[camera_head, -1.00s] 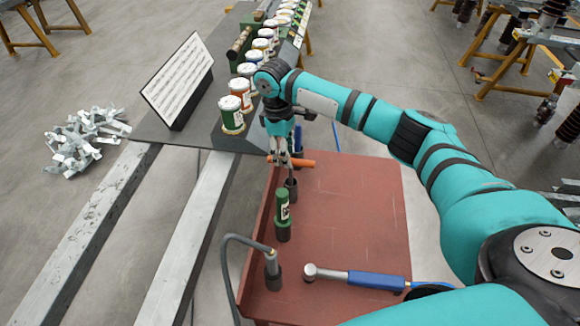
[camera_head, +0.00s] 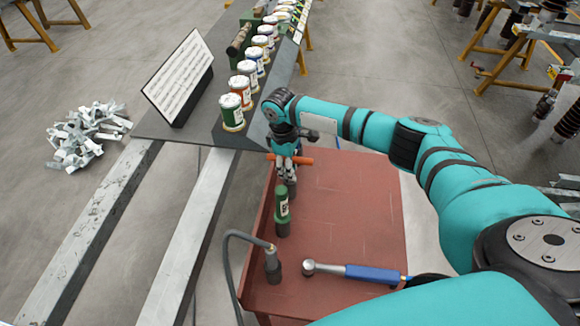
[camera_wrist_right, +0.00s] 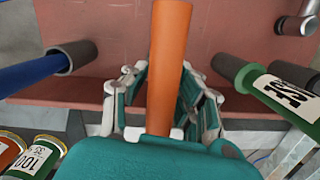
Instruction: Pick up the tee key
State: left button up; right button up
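The tee key (camera_head: 304,161) shows as an orange crossbar at the far left corner of the red cart top. In the right wrist view the orange bar (camera_wrist_right: 170,60) runs lengthwise between the fingers. My right gripper (camera_head: 287,172) is over the bar from above, with its fingers on both sides of it. In the right wrist view the right gripper (camera_wrist_right: 160,90) is open, with a visible gap between the bar and the right-hand fingers. The key's shaft is hidden below the bar and gripper. My left gripper is not in view.
On the red cart (camera_head: 350,220) a green labelled tool (camera_head: 282,206) stands close to the gripper, with a grey corded tool (camera_head: 271,258) nearer. A blue-handled wrench (camera_head: 355,272) lies in front. A blue tool (camera_wrist_right: 35,70) stands on the bar's other side. Jars (camera_head: 232,112) line the grey table.

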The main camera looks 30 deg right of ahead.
grip_shut()
